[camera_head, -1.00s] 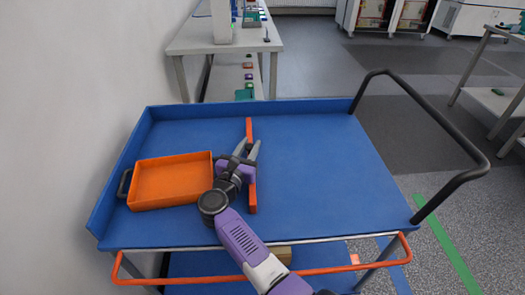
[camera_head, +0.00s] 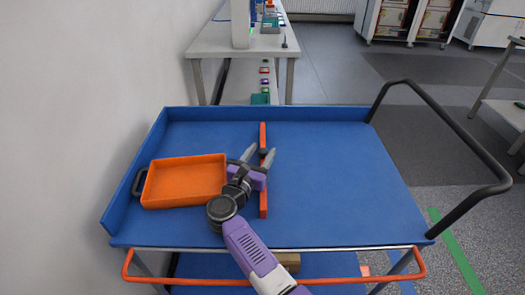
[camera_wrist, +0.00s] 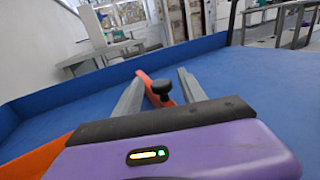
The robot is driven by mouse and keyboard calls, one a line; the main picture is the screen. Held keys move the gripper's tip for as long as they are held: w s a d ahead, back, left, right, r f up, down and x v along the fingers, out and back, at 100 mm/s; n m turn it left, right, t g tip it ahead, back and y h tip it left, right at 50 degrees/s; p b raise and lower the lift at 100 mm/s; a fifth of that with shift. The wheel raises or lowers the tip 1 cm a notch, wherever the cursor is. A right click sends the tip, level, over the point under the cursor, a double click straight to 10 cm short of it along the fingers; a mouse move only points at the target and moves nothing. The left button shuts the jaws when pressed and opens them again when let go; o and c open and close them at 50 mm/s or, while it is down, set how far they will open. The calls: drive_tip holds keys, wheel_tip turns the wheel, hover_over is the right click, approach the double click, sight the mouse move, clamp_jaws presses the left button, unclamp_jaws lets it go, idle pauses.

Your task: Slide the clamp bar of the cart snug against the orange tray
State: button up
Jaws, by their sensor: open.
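The orange tray (camera_head: 185,183) lies on the left part of the blue cart top (camera_head: 335,185). The clamp bar (camera_head: 263,206) is a thin orange-red bar standing to the right of the tray, with a gap between them. My gripper (camera_head: 260,155) is open, with its fingers on either side of the bar around a dark knob. In the wrist view the black knob (camera_wrist: 161,88) on the bar (camera_wrist: 146,78) shows between the two grey fingers. I cannot tell whether the fingers touch it. The tray (camera_wrist: 35,160) shows at the lower left there.
A black handle (camera_head: 480,155) rises at the cart's right side. A raised blue rim (camera_head: 270,113) runs along the back. A dark handle (camera_head: 139,181) is at the tray's left end. The cart top right of the bar is clear. A white wall (camera_head: 90,90) stands left.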

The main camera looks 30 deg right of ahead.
drive_tip(key=v, duration=0.6)
drive_tip(key=shift+s+a, duration=0.25)
drive_tip(key=shift+a, duration=0.05)
